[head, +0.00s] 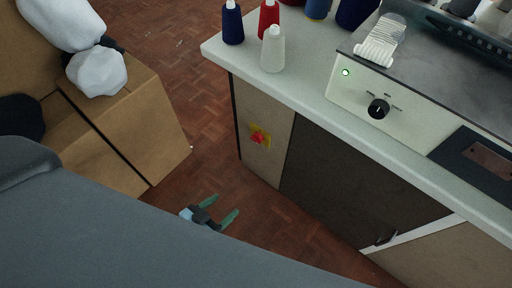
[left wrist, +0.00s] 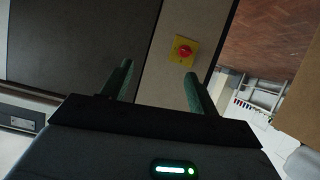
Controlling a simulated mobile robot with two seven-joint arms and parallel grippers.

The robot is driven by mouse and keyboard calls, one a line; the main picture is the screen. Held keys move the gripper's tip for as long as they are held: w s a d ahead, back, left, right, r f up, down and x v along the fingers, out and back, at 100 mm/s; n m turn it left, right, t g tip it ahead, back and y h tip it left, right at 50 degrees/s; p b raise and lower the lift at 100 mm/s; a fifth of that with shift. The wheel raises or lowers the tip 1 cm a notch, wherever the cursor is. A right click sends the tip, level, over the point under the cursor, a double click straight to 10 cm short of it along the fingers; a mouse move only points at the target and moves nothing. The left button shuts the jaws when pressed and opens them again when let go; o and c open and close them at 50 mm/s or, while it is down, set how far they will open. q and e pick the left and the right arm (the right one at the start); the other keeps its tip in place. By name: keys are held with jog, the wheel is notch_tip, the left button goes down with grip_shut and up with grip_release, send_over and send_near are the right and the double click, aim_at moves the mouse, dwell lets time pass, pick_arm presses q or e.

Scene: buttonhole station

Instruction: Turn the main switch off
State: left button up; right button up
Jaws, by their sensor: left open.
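The main switch is a red knob (head: 257,137) on a yellow plate (head: 266,131), mounted on the light side panel of the cabinet below the counter. In the left wrist view the red knob (left wrist: 184,51) shows ahead of the fingers, a little right of the middle. I cannot tell the knob's turn position exactly. My left gripper (head: 219,211) is open and empty, with its green fingers apart, low in front of the cabinet and apart from the switch. In the left wrist view its fingers (left wrist: 158,82) frame the panel. My right gripper is not in view.
The white counter (head: 310,92) holds thread spools (head: 273,50) and a machine with a black dial (head: 378,108) and a lit green lamp (head: 345,72). Cardboard boxes (head: 133,125) with white bundles stand left. Wooden floor (head: 190,80) lies clear between the boxes and cabinet.

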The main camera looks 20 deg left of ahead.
pick_arm(q)
jog(key=w+a+f+t+h+b, duration=0.1)
jog(key=w+f+b, duration=0.2)
jog(key=w+b, duration=0.25)
jog(key=w+f+t+b, duration=0.2)
jog(key=w+f+b, duration=0.15)
jog(key=w, duration=0.25)
jog(key=m+t+b, duration=0.1)
jog(key=t+b, duration=0.1)
jog(key=b, duration=0.5)
send_near(257, 138)
jog(key=shift+w+a+f+h, duration=0.2)
jog(key=shift+w+f+h, duration=0.1)
jog(key=shift+w+f, duration=0.15)
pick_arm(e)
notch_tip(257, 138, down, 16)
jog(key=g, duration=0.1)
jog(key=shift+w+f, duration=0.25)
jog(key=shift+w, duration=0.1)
